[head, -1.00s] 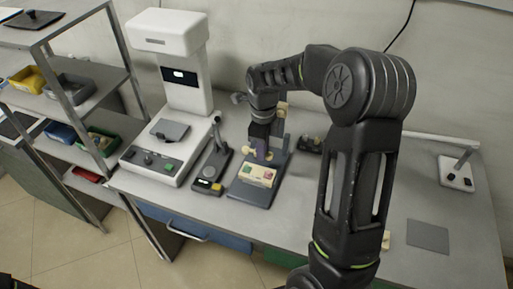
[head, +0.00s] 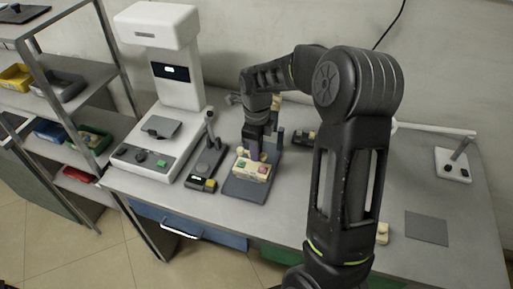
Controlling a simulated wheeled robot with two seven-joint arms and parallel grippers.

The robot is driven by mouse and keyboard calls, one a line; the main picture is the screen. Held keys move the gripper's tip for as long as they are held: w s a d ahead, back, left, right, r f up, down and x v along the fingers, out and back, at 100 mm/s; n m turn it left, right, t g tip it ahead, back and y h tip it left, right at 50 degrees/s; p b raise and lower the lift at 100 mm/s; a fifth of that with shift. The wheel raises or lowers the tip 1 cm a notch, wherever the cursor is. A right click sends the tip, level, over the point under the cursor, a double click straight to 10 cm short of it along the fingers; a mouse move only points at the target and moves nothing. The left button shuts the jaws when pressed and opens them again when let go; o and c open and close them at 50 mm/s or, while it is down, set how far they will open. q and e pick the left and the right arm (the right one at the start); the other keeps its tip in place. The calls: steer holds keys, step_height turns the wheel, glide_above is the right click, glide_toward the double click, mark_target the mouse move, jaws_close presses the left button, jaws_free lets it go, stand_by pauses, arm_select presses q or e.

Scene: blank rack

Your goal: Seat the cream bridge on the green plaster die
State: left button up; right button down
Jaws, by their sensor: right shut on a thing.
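A cream block (head: 251,174) with a red patch and a green patch on top stands on a dark grey stand plate. The green patch (head: 242,163) looks like the green plaster die, but it is small. My right gripper (head: 253,152) points down just over the back of this block, with its jaws shut. A small cream piece (head: 241,151) shows at the jaws and appears to be the cream bridge. The fingers hide much of it, and I cannot tell whether it touches the die. My left gripper is not in view.
A white machine (head: 150,158) and a small dark device (head: 205,165) stand left of the stand plate (head: 240,190). A shelf with bins (head: 70,85) is further left. A grey mat (head: 426,228) and a white stand (head: 452,165) are at the right.

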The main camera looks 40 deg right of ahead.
mark_target(256, 168)
steer(key=shift+f+b, duration=0.65)
steer(key=shift+f, duration=0.65)
steer(key=shift+f+b, duration=0.9)
steer(key=shift+f, duration=0.3)
stand_by(0.7)
steer(key=c, duration=1.2)
jaws_free()
steer(key=shift+r, duration=0.3)
step_height(256, 168, up, 7)
steer(key=shift+r+b, duration=0.15)
steer(key=shift+b, duration=0.2)
